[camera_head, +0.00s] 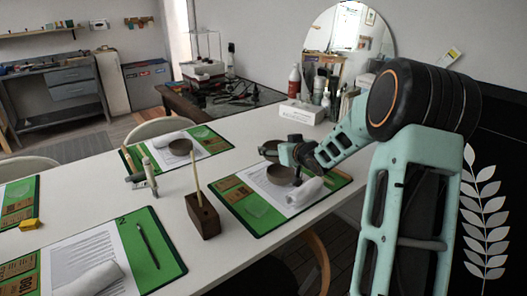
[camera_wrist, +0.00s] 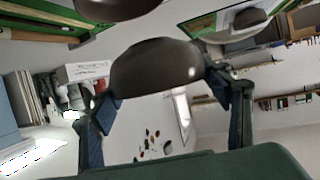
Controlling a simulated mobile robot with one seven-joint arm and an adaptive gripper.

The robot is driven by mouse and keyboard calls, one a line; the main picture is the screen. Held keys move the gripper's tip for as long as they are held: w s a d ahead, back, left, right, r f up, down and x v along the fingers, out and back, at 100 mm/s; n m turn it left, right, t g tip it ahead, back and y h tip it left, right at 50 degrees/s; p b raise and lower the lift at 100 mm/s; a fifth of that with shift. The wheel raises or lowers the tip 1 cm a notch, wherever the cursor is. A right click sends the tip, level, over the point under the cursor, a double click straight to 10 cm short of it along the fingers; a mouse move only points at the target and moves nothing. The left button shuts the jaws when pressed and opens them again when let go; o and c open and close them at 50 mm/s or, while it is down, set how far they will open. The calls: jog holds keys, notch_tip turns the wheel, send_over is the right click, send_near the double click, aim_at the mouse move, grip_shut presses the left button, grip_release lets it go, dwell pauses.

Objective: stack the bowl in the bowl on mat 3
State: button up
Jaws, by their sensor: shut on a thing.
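My gripper (camera_head: 284,152) is shut on a dark brown bowl (camera_head: 268,148) and holds it in the air above the right-hand green mat (camera_head: 262,229). In the wrist view the held bowl (camera_wrist: 152,66) sits between the two fingers of my gripper (camera_wrist: 165,80). A second brown bowl (camera_head: 281,176) rests on the paper of that mat, below and slightly right of the held one. A bowl at the top edge of the wrist view (camera_wrist: 118,7) is partly cut off. A third bowl (camera_head: 180,147) stands on the far mat (camera_head: 216,144). I cannot read either mat's number.
A rolled white cloth (camera_head: 304,192) lies right of the bowl on the right-hand mat. A wooden block with an upright stick (camera_head: 203,214) stands at that mat's left edge. A small upright tool stand (camera_head: 149,176) is farther left. White tabletop (camera_head: 165,207) is free between the mats.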

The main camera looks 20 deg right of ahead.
jog(key=shift+w+d+f, duration=0.25)
jog(key=shift+d+f, duration=0.4)
jog(key=shift+d, duration=0.25)
jog(key=shift+b, duration=0.3)
jog(key=shift+f, duration=0.15)
jog(key=shift+f+b, duration=2.2)
jog(key=o, duration=1.4)
jog(key=shift+c, duration=0.2)
jog(key=shift+s, duration=0.1)
